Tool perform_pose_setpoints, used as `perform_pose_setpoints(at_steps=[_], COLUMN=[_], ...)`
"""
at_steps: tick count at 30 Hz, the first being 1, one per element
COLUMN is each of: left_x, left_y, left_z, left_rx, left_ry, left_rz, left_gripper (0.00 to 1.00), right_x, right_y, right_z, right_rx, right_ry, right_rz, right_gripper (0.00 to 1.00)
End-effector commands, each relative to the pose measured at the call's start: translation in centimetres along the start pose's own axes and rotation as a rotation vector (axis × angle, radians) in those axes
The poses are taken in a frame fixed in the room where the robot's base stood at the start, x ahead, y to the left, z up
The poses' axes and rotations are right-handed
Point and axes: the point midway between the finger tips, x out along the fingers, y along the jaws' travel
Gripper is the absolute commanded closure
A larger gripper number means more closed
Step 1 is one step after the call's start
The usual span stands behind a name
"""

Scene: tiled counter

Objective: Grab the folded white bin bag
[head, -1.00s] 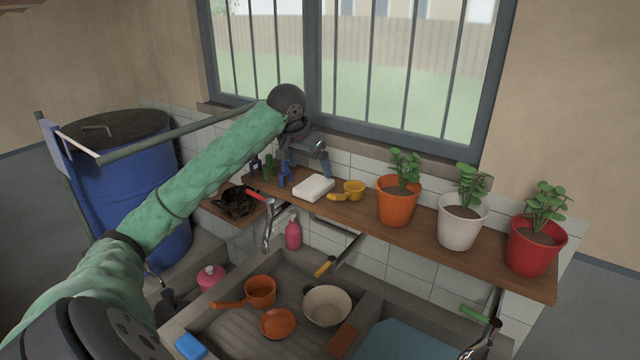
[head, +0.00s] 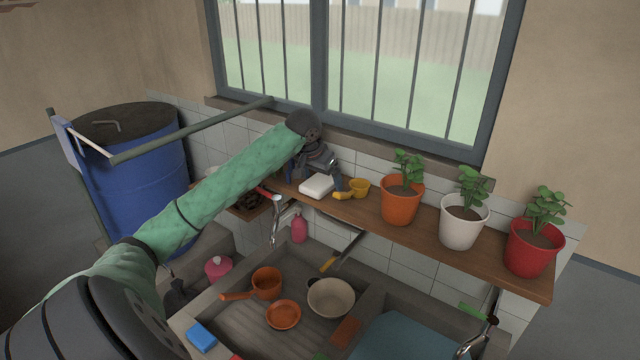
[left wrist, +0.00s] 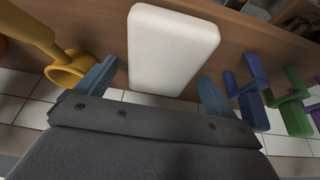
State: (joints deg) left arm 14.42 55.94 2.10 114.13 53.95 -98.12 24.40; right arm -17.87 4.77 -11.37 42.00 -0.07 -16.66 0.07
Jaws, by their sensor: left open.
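The folded white bin bag (head: 317,186) lies flat on the wooden shelf below the window, a small white rounded block. In the left wrist view the white bag (left wrist: 172,50) sits just ahead of the jaws, roughly centred between them. My left gripper (head: 318,178) is open at the bag, with its blue fingertips apart on either side in the left wrist view (left wrist: 155,82). I cannot tell whether a finger touches the bag. My right gripper is not in view.
Orange (head: 401,203), white (head: 460,225) and red (head: 533,250) plant pots line the shelf.

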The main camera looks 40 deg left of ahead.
Motion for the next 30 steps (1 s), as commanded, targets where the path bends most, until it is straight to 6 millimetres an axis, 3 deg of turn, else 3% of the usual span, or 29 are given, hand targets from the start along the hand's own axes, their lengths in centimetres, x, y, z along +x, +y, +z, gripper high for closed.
perform_pose_setpoints(at_steps=[29,30], left_x=[0.44,0.45], left_y=[0.02,0.02], left_z=[0.20,0.20], left_rx=[0.000,0.000], left_ry=[0.000,0.000], left_rz=[0.000,0.000], left_gripper=[0.06,0.12], right_x=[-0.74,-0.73], right_y=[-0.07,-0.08], right_z=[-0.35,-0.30], right_rx=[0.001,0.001], right_ry=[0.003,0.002], right_rz=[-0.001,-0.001], right_gripper=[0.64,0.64])
